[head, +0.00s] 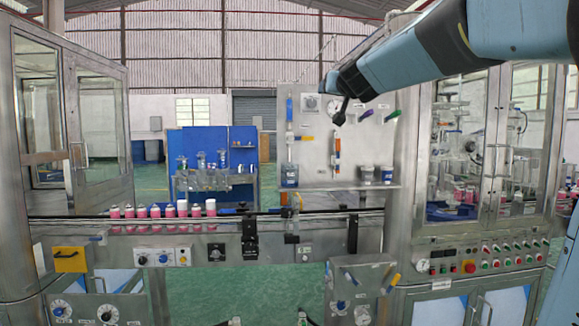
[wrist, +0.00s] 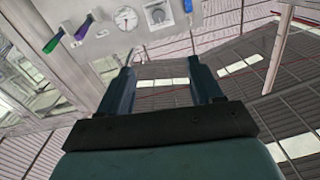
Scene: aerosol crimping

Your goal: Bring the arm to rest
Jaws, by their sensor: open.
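My arm reaches in from the upper right of the head view, and my gripper (head: 338,115) hangs in front of the upright steel panel (head: 318,150). In the wrist view my gripper (wrist: 162,75) shows two dark fingers set well apart, with nothing between them. Beyond the fingers are a round gauge (wrist: 125,18), a square dial (wrist: 156,14) and coloured valve handles on the panel. The fingertips look apart from the panel, but the exact gap cannot be told.
A steel conveyor (head: 150,222) carries several pink and white cans (head: 155,211) at the left. Glass-doored cabinets stand at the left (head: 103,125) and right (head: 460,140). A blue workbench (head: 216,150) stands behind. Green floor shows below the conveyor.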

